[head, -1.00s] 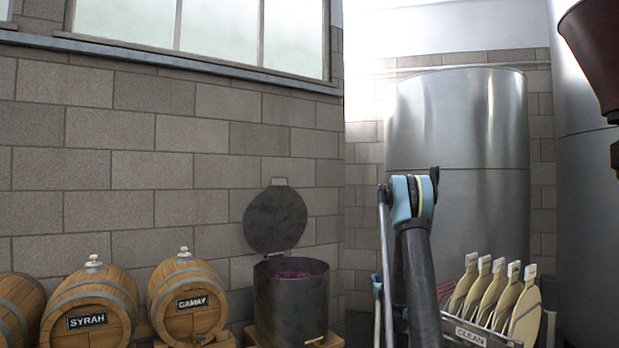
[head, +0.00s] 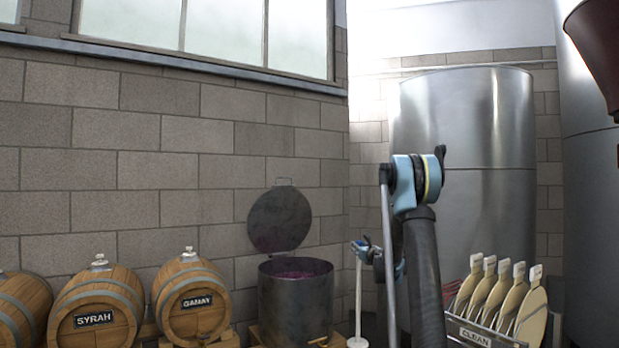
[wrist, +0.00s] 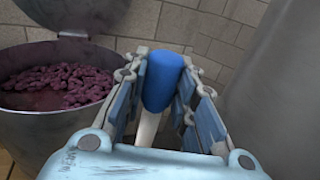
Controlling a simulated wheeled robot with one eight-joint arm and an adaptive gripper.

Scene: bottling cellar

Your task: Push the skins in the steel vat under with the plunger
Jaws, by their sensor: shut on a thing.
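The steel vat (head: 294,312) stands against the wall with its lid (head: 279,220) swung up and open. Dark purple skins (head: 296,274) show inside it. In the wrist view the vat (wrist: 40,128) is at the left, with the skins (wrist: 60,88) heaped in it. My gripper (head: 366,250) is shut on the blue handle (wrist: 163,80) of the plunger (head: 358,300). The plunger hangs upright, its white shaft ending in a white foot, to the right of the vat and apart from it. My fingers sit on both sides of the handle.
Barrels marked SYRAH (head: 95,313) and GAMAY (head: 192,300) stand left of the vat. A rack marked CLEAN (head: 475,335) with several pale paddles is at the right. A tall steel tank (head: 470,110) stands behind my arm.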

